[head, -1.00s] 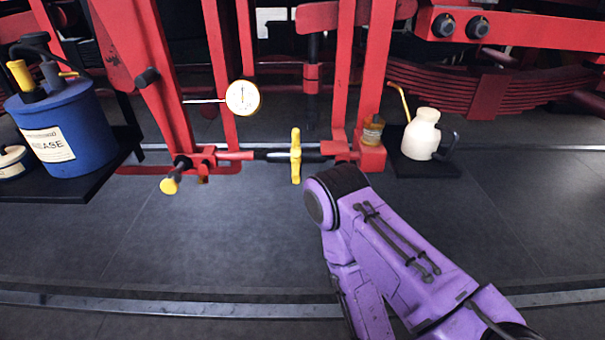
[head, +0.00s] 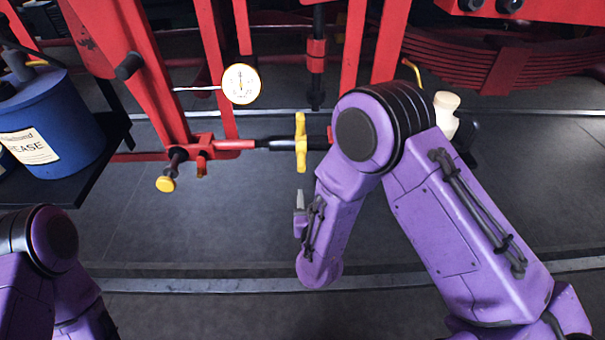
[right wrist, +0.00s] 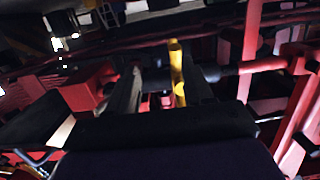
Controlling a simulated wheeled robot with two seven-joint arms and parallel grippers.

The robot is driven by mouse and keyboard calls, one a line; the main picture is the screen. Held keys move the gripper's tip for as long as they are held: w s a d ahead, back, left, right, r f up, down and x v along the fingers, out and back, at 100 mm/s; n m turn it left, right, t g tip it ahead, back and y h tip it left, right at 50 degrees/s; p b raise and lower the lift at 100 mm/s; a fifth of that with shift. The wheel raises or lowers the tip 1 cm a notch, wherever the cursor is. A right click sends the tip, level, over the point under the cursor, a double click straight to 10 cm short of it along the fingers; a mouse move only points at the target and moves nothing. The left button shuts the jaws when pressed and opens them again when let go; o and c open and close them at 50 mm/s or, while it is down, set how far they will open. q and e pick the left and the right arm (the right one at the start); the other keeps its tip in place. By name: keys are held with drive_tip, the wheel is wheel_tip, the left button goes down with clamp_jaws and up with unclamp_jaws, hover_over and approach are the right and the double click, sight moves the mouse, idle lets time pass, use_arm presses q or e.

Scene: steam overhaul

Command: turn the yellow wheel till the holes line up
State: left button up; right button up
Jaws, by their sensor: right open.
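The yellow wheel (head: 301,142) sits upright, edge-on, on a horizontal black and red rod (head: 235,145) between red hangers. My right gripper (head: 299,200) is just below and in front of the wheel in the head view, partly hidden by my purple arm. In the right wrist view the gripper (right wrist: 162,88) is open, and the yellow wheel (right wrist: 178,72) appears between its dark fingers, nearer the right one. I cannot tell whether they touch. The holes cannot be made out. My left arm shows at the lower left; its gripper is out of view.
A yellow-knobbed pin (head: 166,184) is at the rod's left end. A white dial gauge (head: 241,84) is above the rod. A blue grease can (head: 52,125) stands on a dark shelf at left. A cream oil can (head: 446,113) is partly hidden behind my right arm.

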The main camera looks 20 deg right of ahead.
sight(302, 172)
drive_tip(key=shift+t+h, duration=0.4)
drive_tip(key=shift+t, duration=0.4)
drive_tip(key=r, duration=0.1)
drive_tip(key=w+a+r, duration=0.1)
drive_tip(key=r, duration=0.1)
drive_tip(key=w+a+r, duration=0.1)
drive_tip(key=r, duration=0.1)
drive_tip(key=shift+w+r, duration=0.15)
drive_tip(key=shift+w, duration=0.1)
drive_tip(key=b+x, duration=0.1)
drive_tip(key=x, duration=0.3)
drive_tip(key=shift+w+d+f, duration=0.15)
drive_tip(key=shift+w+f, duration=0.05)
drive_tip(key=shift+w+d+r, duration=0.1)
drive_tip(key=shift+w, duration=0.4)
clamp_jaws()
